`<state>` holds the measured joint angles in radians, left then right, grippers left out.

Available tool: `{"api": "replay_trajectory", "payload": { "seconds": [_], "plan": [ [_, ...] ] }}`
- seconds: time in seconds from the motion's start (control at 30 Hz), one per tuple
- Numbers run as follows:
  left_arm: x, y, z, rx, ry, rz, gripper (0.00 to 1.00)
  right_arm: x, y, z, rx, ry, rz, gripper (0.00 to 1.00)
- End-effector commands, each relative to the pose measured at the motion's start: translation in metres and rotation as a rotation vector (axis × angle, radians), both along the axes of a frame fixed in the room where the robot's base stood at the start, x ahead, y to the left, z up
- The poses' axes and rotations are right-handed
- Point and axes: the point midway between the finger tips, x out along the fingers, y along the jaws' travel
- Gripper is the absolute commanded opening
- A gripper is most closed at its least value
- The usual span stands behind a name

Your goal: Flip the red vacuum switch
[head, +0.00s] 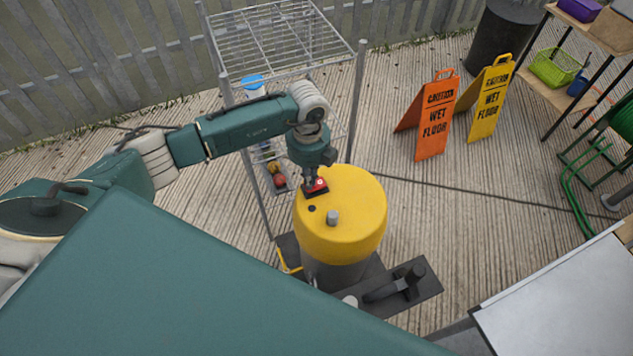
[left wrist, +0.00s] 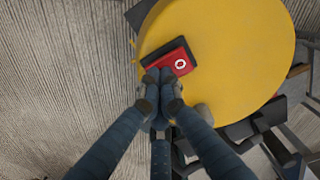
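The yellow vacuum (head: 350,215) stands upright on a dark base, and its round top fills much of the left wrist view (left wrist: 235,60). The red switch (head: 318,186) sits in a black housing near the edge of the top. In the left wrist view the red switch (left wrist: 178,62) shows a white ring mark on its right part. My left gripper (head: 309,184) points down at the switch. In the left wrist view its fingertips (left wrist: 160,76) are close together at the switch's near-left edge, with nothing held between them; contact is unclear. My right gripper is in neither view.
A wire rack (head: 285,40) stands behind the vacuum. An orange wet-floor sign (head: 434,115) and a yellow one (head: 490,98) stand at the back right. A grey-white surface (head: 565,300) is at the lower right. Wooden decking between vacuum and signs is mostly clear, crossed by a cable.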

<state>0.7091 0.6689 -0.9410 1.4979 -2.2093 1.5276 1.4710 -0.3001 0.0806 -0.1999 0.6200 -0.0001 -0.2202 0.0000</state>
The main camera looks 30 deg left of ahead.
Motion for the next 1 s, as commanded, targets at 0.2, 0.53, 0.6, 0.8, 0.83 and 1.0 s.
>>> {"api": "replay_trajectory", "payload": {
  "seconds": [0.2, 0.53, 0.6, 0.8, 0.83, 1.0],
  "plan": [
    [-0.002, 0.000, 0.009, 0.000, 0.005, 0.000, 0.00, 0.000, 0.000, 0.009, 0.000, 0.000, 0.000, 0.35],
    [-0.001, 0.000, 0.037, 0.001, 0.004, 0.000, 0.00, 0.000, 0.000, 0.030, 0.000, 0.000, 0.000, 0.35],
    [-0.001, 0.000, 0.043, 0.001, 0.004, 0.000, 0.00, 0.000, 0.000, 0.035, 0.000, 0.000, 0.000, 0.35],
    [-0.001, 0.000, 0.059, 0.001, 0.004, 0.000, 0.00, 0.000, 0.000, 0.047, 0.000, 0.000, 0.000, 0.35],
    [-0.001, 0.000, 0.061, 0.001, 0.004, 0.000, 0.00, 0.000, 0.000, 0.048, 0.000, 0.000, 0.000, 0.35],
    [-0.002, 0.000, 0.070, 0.001, 0.004, 0.000, 0.00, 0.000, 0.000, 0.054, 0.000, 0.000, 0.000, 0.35]
  ]
}}
